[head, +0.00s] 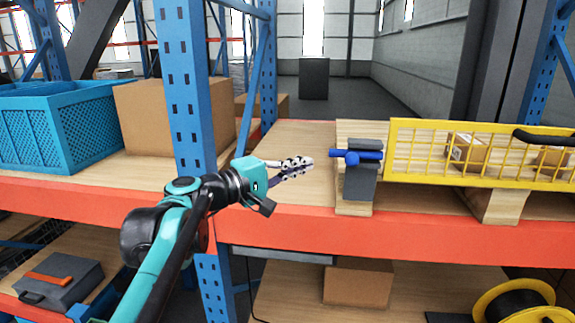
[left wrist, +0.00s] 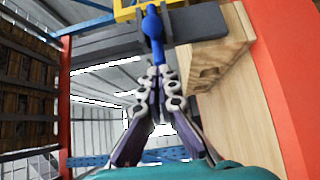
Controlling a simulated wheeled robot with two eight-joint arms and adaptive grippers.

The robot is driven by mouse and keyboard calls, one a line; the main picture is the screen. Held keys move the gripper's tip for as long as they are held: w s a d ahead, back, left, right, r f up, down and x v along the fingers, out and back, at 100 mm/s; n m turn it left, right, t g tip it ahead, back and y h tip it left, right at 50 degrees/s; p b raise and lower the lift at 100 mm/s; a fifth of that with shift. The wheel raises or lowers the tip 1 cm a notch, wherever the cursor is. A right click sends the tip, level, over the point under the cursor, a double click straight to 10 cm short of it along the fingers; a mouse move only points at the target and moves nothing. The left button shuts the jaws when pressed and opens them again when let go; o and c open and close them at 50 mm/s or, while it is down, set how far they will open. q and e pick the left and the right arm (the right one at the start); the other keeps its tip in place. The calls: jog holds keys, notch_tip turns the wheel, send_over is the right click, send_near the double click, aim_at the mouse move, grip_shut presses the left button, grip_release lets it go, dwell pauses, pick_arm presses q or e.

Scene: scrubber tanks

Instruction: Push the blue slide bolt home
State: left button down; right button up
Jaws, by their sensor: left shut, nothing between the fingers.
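The blue slide bolt (head: 368,155) lies across a dark grey housing (head: 361,183) on a wooden board; its short handle hangs down in front. In the left wrist view the bolt (left wrist: 153,27) shows at the top, with its thin rod pointing toward my fingers. My left gripper (head: 309,163) is shut and empty, just left of the rod's free end, at nearly the same height. In the left wrist view the fingertips (left wrist: 168,74) meet the rod's end in the picture; I cannot tell whether they touch. My right gripper is not in view.
A yellow mesh basket (head: 455,183) stands right of the housing. A blue rack upright (head: 186,85) rises behind my left arm. A cardboard box (head: 160,115) and a teal crate (head: 60,128) stand at left. The wooden shelf left of the bolt is clear above the orange beam (head: 430,240).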

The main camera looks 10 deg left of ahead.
aim_at(358, 163)
pick_arm(q)
jog(key=x, duration=0.4)
jog(key=shift+r+p, duration=0.1)
jog(key=shift+p, duration=0.3)
jog(key=shift+d+p, duration=0.45)
jog(key=shift+d, duration=0.8)
jog(key=shift+s+d, duration=0.25)
jog(key=shift+d, duration=0.45)
jog(key=shift+w, duration=0.15)
jog(key=d, duration=0.5)
jog(key=shift+d, duration=0.15)
